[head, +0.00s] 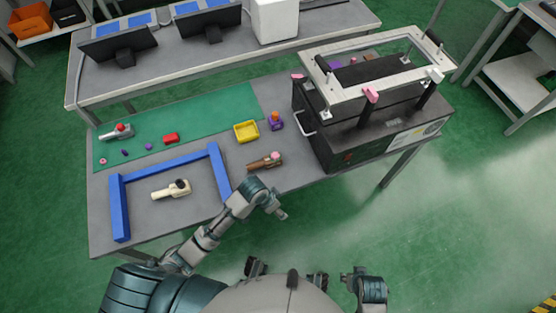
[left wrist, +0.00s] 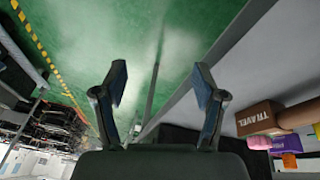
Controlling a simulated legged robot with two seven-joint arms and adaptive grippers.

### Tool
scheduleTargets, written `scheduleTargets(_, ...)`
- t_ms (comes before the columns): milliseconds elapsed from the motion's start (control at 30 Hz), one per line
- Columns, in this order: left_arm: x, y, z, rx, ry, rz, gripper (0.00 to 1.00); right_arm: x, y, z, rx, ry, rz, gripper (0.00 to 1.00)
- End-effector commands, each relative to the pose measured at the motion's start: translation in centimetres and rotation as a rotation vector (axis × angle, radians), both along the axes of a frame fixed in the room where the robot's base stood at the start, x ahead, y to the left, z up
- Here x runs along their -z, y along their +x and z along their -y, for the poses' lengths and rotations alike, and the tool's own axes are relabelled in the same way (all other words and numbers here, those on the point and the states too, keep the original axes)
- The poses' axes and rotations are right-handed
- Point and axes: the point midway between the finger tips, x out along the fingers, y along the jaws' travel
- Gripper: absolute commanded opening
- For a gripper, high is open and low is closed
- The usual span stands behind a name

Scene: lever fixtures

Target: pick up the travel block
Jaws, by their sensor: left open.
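The travel block is a brown block with a rod and a pink knob. It lies on the grey table in the head view (head: 262,163), right of the blue frame and below the yellow tray. In the left wrist view the travel block (left wrist: 260,118) is at the right edge, its face lettered TRAVEL. My left gripper (head: 278,212) is just off the table's front edge, below and apart from the block. In the left wrist view my left gripper (left wrist: 160,78) has its two fingers spread with nothing between them.
A blue frame (head: 117,210) surrounds a cream lever piece (head: 172,190). A yellow tray (head: 246,131) and a purple block (head: 275,123) stand behind the travel block. A large black machine (head: 340,140) stands to its right. Bare table lies between the block and the front edge.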

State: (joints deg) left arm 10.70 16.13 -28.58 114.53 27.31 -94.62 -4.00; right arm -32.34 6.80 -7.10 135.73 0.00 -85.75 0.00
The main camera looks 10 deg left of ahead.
Motion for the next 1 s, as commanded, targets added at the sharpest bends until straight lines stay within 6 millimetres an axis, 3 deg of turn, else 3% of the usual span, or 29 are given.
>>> scheduleTargets(467, -4.8, 7.4, -0.6, 0.203, 0.11, -0.021, 0.71, 0.1, 0.0, -0.1, 0.001, 0.001, -0.001, 0.5)
scheduleTargets(567, -7.0, 10.0, -1.8, 0.241, 0.162, -0.033, 0.71, 0.2, 0.0, -0.1, 0.001, 0.001, -0.001, 0.5)
scheduleTargets(733, -12.3, 14.5, -5.2, 0.271, 0.258, -0.068, 0.71, 0.4, 0.0, 0.0, 0.001, 0.001, -0.002, 0.5)
scheduleTargets(900, -15.8, 16.5, -7.5, 0.264, 0.303, -0.093, 0.71, 0.7, 0.0, 0.0, 0.001, 0.0, -0.006, 0.5)
scheduleTargets(1000, -15.9, 16.8, -7.9, 0.261, 0.31, -0.1, 0.71, 0.9, -0.1, 0.0, 0.001, -0.001, -0.011, 0.5)
